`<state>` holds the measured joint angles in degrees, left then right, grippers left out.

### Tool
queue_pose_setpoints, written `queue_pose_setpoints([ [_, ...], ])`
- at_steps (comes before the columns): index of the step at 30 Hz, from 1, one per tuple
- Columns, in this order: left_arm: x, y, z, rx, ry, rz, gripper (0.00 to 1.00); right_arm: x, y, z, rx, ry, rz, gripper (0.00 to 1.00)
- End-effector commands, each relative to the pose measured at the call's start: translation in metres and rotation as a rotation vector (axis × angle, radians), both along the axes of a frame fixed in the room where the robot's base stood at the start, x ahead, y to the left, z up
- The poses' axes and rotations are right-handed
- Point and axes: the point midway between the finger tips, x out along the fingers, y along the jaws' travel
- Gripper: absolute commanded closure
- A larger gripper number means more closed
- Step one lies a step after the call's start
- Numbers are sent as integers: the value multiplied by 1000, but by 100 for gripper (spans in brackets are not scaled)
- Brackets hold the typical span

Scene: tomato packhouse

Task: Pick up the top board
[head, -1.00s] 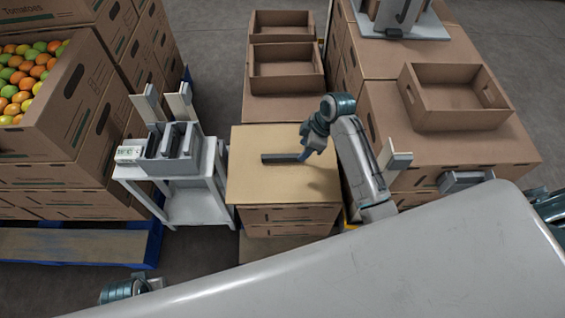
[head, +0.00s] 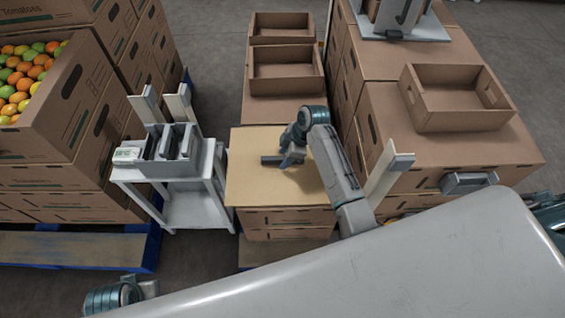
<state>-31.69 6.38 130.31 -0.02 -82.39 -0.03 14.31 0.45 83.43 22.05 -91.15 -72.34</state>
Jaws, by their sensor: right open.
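The top board (head: 245,190) is a flat tan sheet. It lies on a stack of brown cartons in the middle of the head view. My right gripper (head: 271,160) is over the far middle part of the board, with its arm coming in from the right. It is open, with nothing seen in it. Its dark jaw part looks close above the board, but I cannot tell whether it touches. The wrist hides a part of the board's far right side. Only a piece of my left arm shows at the lower left, and its gripper is out of view.
A grey stand (head: 196,205) with a device on top is left of the stack. Open empty cartons (head: 285,88) stand behind it. Tall cartons (head: 440,150) rise close on the right. A crate of tomatoes (head: 45,135) is at the far left.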

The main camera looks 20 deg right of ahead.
Motion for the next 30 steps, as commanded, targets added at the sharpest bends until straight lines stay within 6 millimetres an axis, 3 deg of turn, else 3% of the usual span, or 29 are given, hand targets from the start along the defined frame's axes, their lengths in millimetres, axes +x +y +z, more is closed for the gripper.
queue_pose_setpoints([
  [9, 0, -1, 6, 0, -5, 0, 62, 1, 2, -6, -1, 0, 0, 55],
  [16, -1, 0, 4, 0, -1, 0, 62, 1, 2, -6, -1, 0, 0, 100],
  [25, -1, 0, 4, 0, -1, -1, 62, 1, 2, -3, -1, -2, -1, 100],
  [30, 0, 1, 1, 0, -2, -1, 62, 2, 2, 21, 0, -5, -1, 100],
])
